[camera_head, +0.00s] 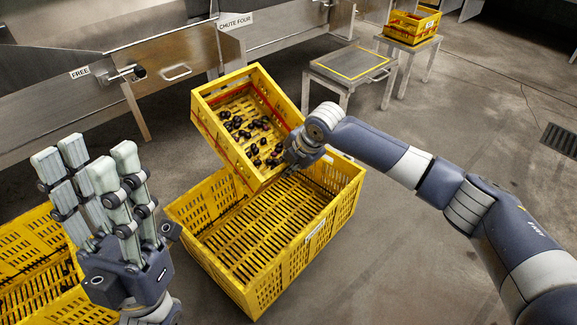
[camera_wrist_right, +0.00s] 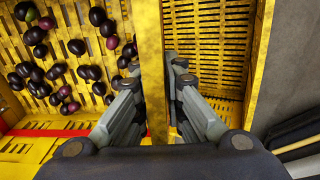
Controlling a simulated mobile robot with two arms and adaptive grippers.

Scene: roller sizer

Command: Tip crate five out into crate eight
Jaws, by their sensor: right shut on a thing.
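A yellow crate (camera_head: 222,140) with a red stripe holds many dark purple fruits (camera_head: 240,127) on its slatted floor. It appears tilted, over the far left part of a larger yellow crate (camera_head: 265,285). The larger crate stands on the floor and its visible slats are bare. My right gripper (camera_head: 293,160) is shut on the smaller crate's near right wall; in the right wrist view its fingers (camera_wrist_right: 170,72) straddle that wall (camera_wrist_right: 153,50). The fruits (camera_wrist_right: 75,47) lie left of the wall. My left gripper (camera_head: 86,160) is open and empty at the left. No crate numbers are readable.
Another yellow crate (camera_head: 30,245) stands at lower left, partly behind my left gripper. Metal chutes (camera_head: 165,60) run along the back. A low table (camera_head: 350,65) and a stand with a small yellow crate (camera_head: 412,25) are behind. Floor at right is clear.

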